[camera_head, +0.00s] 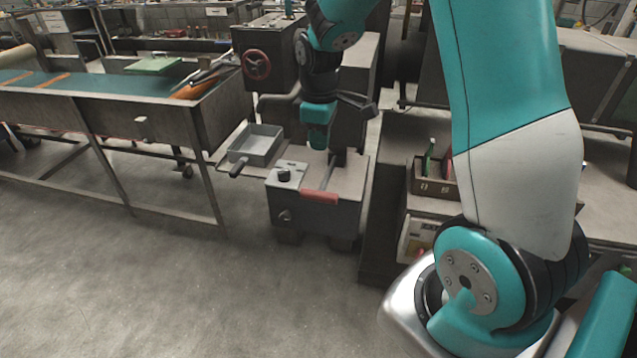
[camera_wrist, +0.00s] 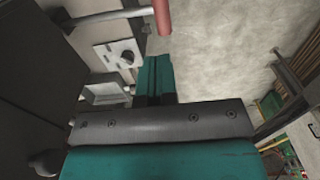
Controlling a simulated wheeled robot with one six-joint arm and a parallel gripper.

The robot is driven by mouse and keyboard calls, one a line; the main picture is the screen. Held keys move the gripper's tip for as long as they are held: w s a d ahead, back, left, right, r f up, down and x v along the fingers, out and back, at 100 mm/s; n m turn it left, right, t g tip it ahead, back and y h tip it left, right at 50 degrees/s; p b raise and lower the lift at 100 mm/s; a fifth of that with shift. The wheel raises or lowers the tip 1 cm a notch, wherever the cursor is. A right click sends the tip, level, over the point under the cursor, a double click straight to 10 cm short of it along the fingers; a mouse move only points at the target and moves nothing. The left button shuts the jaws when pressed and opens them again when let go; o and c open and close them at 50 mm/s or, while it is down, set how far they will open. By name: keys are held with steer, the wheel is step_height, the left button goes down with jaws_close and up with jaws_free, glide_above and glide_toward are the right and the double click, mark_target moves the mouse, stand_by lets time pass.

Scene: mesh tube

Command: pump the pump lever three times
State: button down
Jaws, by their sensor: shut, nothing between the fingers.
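The pump lever is a grey rod with a red grip (camera_head: 319,197), lying low along the top front edge of the dark grey pump box (camera_head: 340,215). In the wrist view the red grip (camera_wrist: 162,17) is at the top, with its rod running left. My gripper (camera_head: 318,140) points down above the back part of the box in the head view. Its teal fingers (camera_wrist: 155,78) are shut and empty in the wrist view. They appear apart from the red grip; the exact gap is hard to tell.
A light plate with a black knob (camera_head: 284,175) sits left of the lever. A grey tray with a handle (camera_head: 258,143) stands farther left, beside a green-topped bench (camera_head: 95,95). A dark machine with a red handwheel (camera_head: 257,64) stands behind. The floor in front is clear.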

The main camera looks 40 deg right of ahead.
mark_target(320, 192)
step_height(320, 192, down, 12)
steer(key=shift+f+p, duration=0.1)
steer(key=shift+p, duration=1)
